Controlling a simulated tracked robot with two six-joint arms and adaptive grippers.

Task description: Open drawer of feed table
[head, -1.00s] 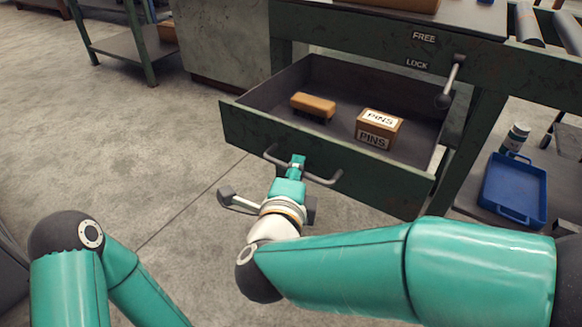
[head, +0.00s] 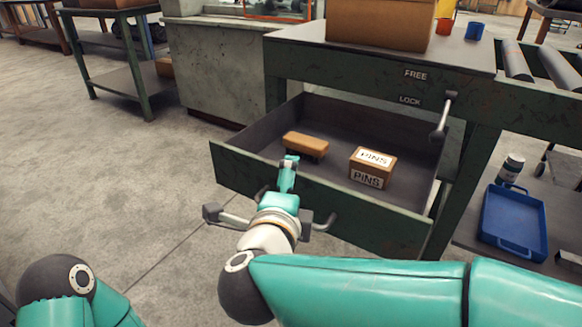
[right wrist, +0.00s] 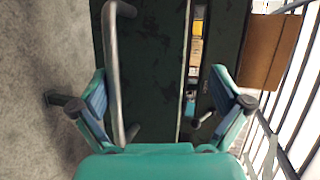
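The feed table's drawer (head: 318,200) has a dark green front and stands pulled well out from under the table (head: 385,82). A tan brush-like block (head: 306,144) and a box labelled PINS (head: 372,168) lie inside. My right gripper (head: 289,160) is in front of the drawer front, by its handle, which it mostly hides in the head view. In the right wrist view the gripper (right wrist: 160,75) is open, with the grey bar handle (right wrist: 114,75) between its spread fingers, nearer the left one. Contact cannot be told. My left gripper is out of view.
A lever (head: 442,115) beside FREE and LOCK labels hangs at the table's right front. A cardboard box (head: 380,24) stands on top. A blue tray (head: 513,222) and a jar (head: 511,168) sit on a low shelf at right.

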